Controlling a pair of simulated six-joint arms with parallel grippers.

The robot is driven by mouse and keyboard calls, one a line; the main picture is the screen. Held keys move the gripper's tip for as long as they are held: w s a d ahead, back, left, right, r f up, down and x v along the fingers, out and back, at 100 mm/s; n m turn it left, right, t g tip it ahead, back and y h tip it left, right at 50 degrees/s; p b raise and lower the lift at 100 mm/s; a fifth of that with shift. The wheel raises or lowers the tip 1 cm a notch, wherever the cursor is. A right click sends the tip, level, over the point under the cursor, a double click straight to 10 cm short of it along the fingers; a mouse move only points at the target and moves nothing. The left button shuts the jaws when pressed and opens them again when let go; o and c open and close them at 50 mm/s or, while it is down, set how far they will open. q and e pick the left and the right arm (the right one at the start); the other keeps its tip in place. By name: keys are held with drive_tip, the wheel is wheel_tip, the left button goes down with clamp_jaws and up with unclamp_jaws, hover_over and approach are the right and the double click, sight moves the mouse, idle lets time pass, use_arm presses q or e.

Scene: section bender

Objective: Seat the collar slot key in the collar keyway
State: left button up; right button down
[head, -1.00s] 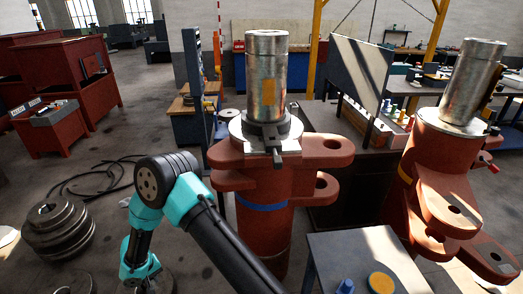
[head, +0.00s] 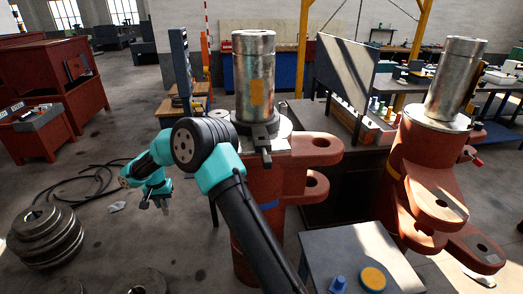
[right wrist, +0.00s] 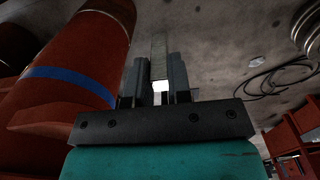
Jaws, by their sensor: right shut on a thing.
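The collar (head: 257,131) is a dark ring around the foot of the left steel roll, with a small block sticking out at its front. The keyway itself is too small to make out. My right gripper (head: 154,200) hangs in the air left of the left red bender column, apart from and lower than the collar. In the right wrist view my right gripper (right wrist: 158,84) is shut on a narrow grey bar, the slot key (right wrist: 159,58), which sticks out beyond the fingertips. My left gripper is not in view.
The red column (head: 268,222) with its lugs (head: 314,148) stands right of my gripper. A second column with a roll (head: 450,82) is at right. A small table (head: 345,245) holds a blue piece and an orange disc. Stacked rings (head: 45,238) and cables lie on the left floor.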

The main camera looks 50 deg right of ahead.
drive_tip(key=s+d+r+m, duration=0.1)
drive_tip(key=d+r+m, duration=0.2)
drive_tip(key=d+r, duration=0.6)
drive_tip(key=s+d+r+m, duration=0.1)
drive_tip(key=d+r+m, duration=0.2)
drive_tip(key=d+r, duration=0.55)
drive_tip(key=s+d+r+m, duration=1.2)
drive_tip(key=s+d+r, duration=0.2)
drive_tip(key=s+r, duration=0.3)
drive_tip(key=shift+s+d+r, duration=0.2)
drive_tip(key=shift+s+r, duration=0.15)
drive_tip(key=shift+s, duration=0.8)
drive_tip(key=shift+f, duration=0.1)
wheel_tip(320, 180, down, 6)
drive_tip(key=shift+f, duration=0.15)
drive_tip(key=shift+f, duration=1.75)
